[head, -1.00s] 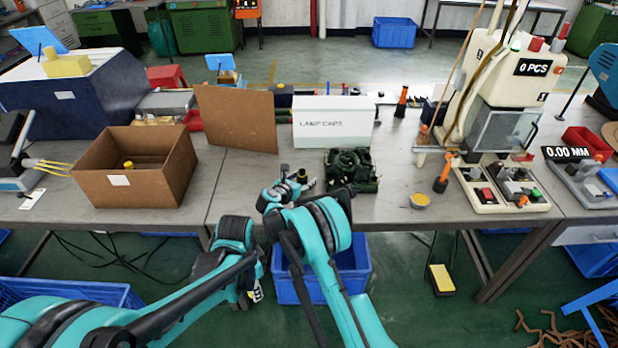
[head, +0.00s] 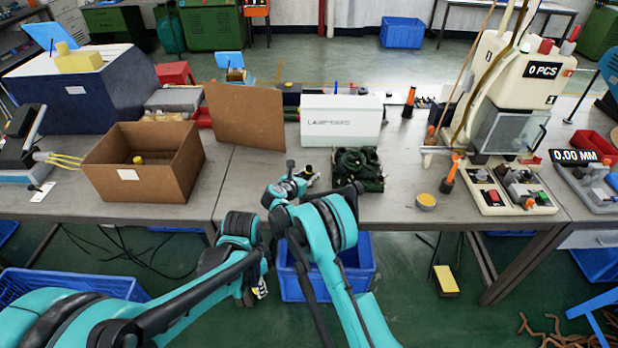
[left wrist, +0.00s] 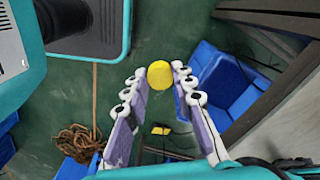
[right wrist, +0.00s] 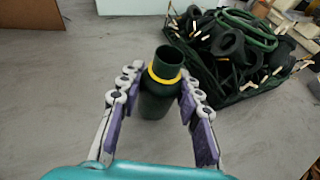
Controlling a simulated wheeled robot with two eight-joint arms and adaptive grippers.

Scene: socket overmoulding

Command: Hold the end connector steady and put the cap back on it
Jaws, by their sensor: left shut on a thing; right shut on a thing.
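My left gripper (head: 260,289) is low, in front of the table edge and beside the blue floor bin. In the left wrist view it is shut on a round yellow cap (left wrist: 160,74) between its fingertips. My right gripper (head: 304,180) is over the table's front part, left of the green coil pile. In the right wrist view it is shut around a dark green, bottle-shaped end connector (right wrist: 158,95). The connector has an open round mouth and a yellow ring below it. Cap and connector are well apart. I cannot tell whether the connector touches the table.
A cardboard box (head: 185,185) with a yellow piece inside stands to the left. A tray of dark green coils (head: 375,186) lies close right of my right gripper, with a white box (head: 345,132) behind. A blue bin (head: 360,284) is below the table edge.

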